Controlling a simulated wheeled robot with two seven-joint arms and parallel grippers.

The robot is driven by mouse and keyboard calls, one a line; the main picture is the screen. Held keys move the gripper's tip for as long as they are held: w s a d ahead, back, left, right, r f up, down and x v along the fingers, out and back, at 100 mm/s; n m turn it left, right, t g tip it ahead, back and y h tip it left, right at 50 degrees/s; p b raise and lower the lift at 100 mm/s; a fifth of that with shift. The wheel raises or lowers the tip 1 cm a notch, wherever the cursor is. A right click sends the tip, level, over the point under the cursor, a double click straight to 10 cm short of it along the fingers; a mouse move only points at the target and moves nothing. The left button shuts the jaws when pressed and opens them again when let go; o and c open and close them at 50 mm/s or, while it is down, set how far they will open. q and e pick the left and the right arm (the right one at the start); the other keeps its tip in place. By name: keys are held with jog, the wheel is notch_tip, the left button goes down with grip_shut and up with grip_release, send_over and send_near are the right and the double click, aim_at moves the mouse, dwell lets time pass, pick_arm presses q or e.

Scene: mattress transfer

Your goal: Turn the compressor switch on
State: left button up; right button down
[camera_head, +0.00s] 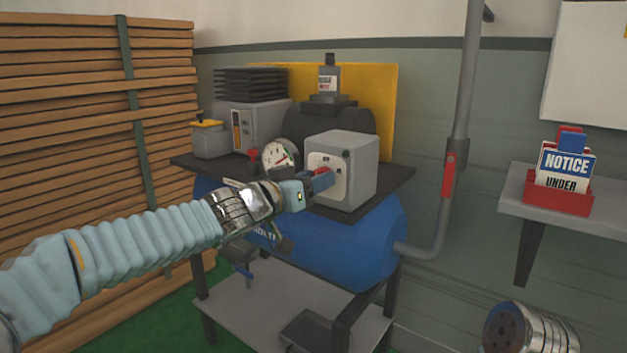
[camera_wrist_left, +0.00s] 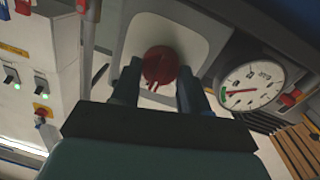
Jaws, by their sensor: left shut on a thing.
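The compressor switch is a red round knob (camera_wrist_left: 160,66) on a pale plate. In the head view the red switch (camera_head: 323,171) shows partly on the front of a grey box (camera_head: 357,160) on the blue compressor (camera_head: 372,245). My left gripper (camera_head: 318,183) reaches in from the left and is shut on the knob. In the left wrist view its two fingers (camera_wrist_left: 158,88) stand on either side of the knob. Part of the knob is hidden by the fingers in the head view. My right gripper is not in view.
A round gauge (camera_head: 280,156) sits left of the switch box; it also shows in the wrist view (camera_wrist_left: 251,85). A grey pipe with a red lever (camera_head: 449,175) rises at the right. A shelf (camera_head: 510,205) holds a red tray of notice cards. Stacked planks (camera_head: 80,120) stand left.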

pick_arm(q)
jog(key=shift+s+d+m+y+p, duration=0.1)
jog(key=shift+m+y+p, duration=0.2)
jog(key=shift+m, duration=2.5)
jog(key=shift+s+d+m+y+p, duration=0.1)
jog(key=shift+m+y+p, duration=0.15)
jog(key=shift+m, duration=2.55)
jog(key=o, duration=1.1)
jog(key=shift+c, duration=0.2)
